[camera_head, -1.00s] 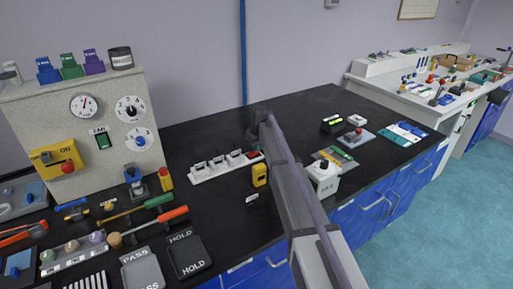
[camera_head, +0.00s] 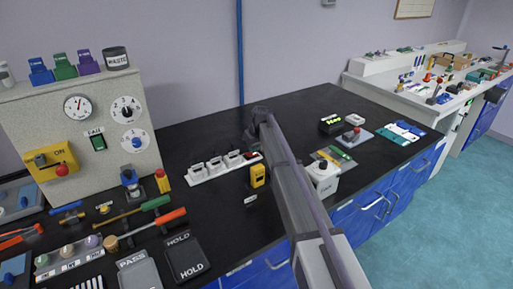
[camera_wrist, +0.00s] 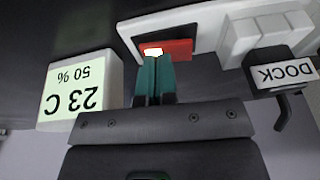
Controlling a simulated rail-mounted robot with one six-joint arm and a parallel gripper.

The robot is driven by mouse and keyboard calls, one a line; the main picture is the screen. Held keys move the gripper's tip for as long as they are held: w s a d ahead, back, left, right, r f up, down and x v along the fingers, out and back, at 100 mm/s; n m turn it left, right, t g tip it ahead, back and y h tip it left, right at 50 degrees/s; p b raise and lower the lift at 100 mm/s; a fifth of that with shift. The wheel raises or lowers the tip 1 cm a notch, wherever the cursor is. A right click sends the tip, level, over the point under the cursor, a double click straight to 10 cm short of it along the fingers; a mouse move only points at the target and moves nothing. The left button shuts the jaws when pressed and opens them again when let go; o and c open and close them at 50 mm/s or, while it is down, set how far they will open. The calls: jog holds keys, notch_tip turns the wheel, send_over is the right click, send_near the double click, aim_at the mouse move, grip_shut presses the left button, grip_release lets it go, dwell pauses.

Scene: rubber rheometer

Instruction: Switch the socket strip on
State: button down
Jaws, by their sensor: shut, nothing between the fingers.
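The white socket strip (camera_head: 208,174) lies on the black bench top, with several plugs in it. My gripper (camera_wrist: 153,60) has teal fingertips, pressed together and empty. They overlap the lower edge of the switch at its bright end; I cannot tell whether they touch it. In the head view, my arm's end is by the strip's right end, and my fingertips cannot be made out.
A white display block (camera_wrist: 80,90) reading 23 C and 50 % is left of my fingers in the wrist view. A black plug labelled DOCK (camera_wrist: 275,70) is at right. A yellow device (camera_head: 257,176) stands in front of the strip. Bench space behind the strip is clear.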

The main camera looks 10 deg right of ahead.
jog(key=shift+s+a+r, duration=0.1)
jog(key=shift+s+a, duration=0.05)
jog(key=shift+a, duration=0.05)
jog(key=shift+r+p, duration=0.25)
jog(key=shift+p, duration=0.05)
jog(key=r+p, duration=0.4)
jog(key=shift+d+r, duration=0.15)
jog(key=shift+d, duration=0.05)
jog(key=d+p+v, duration=0.1)
jog(key=p+v, duration=0.7)
jog(key=v, duration=0.1)
jog(key=shift+w+d+p, duration=0.4)
